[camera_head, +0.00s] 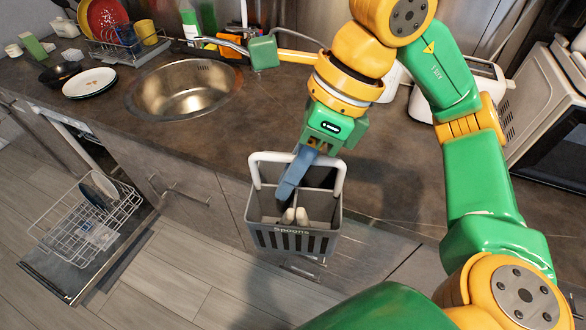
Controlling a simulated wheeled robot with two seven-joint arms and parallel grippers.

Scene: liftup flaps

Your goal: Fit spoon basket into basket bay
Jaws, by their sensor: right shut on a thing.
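The grey spoon basket (293,240), labelled "Spoons", is near the front edge of the counter, with a pale raised handle and a few pale utensil ends inside. My right gripper (313,150) is above it, shut at the top bar of the handle. The basket looks roughly upright. The white wire dishwasher rack (60,240) is pulled out at lower left. A small pale panel (98,236) in it may mark the basket bay. My left gripper is not in view.
The dishwasher door (50,285) is open at lower left, with plates (98,190) in the rack. A sink (185,88), stacked plates (90,83) and a dish rack (125,45) are behind. A toaster (465,90) and microwave (545,110) stand at right. The counter's middle is clear.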

